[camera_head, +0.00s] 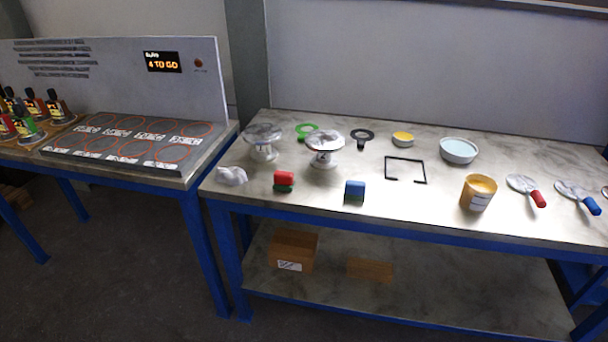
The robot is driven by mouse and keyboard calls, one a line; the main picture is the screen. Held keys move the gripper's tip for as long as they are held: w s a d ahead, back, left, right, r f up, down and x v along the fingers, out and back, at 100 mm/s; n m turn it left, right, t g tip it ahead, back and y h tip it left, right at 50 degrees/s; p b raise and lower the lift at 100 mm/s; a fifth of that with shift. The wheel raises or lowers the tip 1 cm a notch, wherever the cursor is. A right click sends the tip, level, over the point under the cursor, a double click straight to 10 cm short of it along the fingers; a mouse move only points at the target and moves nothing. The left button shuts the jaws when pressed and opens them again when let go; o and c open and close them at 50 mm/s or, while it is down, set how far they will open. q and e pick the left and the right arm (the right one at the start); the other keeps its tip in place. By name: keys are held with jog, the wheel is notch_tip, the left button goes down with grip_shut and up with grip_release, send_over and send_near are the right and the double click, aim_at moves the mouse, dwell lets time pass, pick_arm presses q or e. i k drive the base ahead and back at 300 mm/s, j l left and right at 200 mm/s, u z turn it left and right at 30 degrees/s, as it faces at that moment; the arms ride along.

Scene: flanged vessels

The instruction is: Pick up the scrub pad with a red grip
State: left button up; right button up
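The scrub pad with a red grip (284,178) lies near the front edge of the right-hand workbench (420,218). Its red grip is on top and a green pad shows beneath it. A similar pad with a blue grip (355,188) lies to its right, also near the front edge. The two pads are apart, and nothing covers the red one. Neither of my grippers is in view.
A crumpled white cloth (232,175) lies left of the red-gripped pad. Two flanged metal vessels (325,146) (263,139) stand behind it. A black square frame (405,160), a yellow tub (478,193) and red- and blue-handled tools (538,198) (591,205) are to the right.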

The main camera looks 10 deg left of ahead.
aim_at(284, 180)
jog(key=i+j+z, duration=0.2)
jog(key=j, duration=0.15)
jog(key=i+j+z, duration=0.2)
jog(key=j, duration=0.2)
jog(key=j+z, duration=0.2)
jog(key=j, duration=0.2)
jog(key=i+j+z, duration=0.2)
jog(key=j, duration=0.25)
jog(key=k+l, duration=0.05)
jog(key=k, duration=0.05)
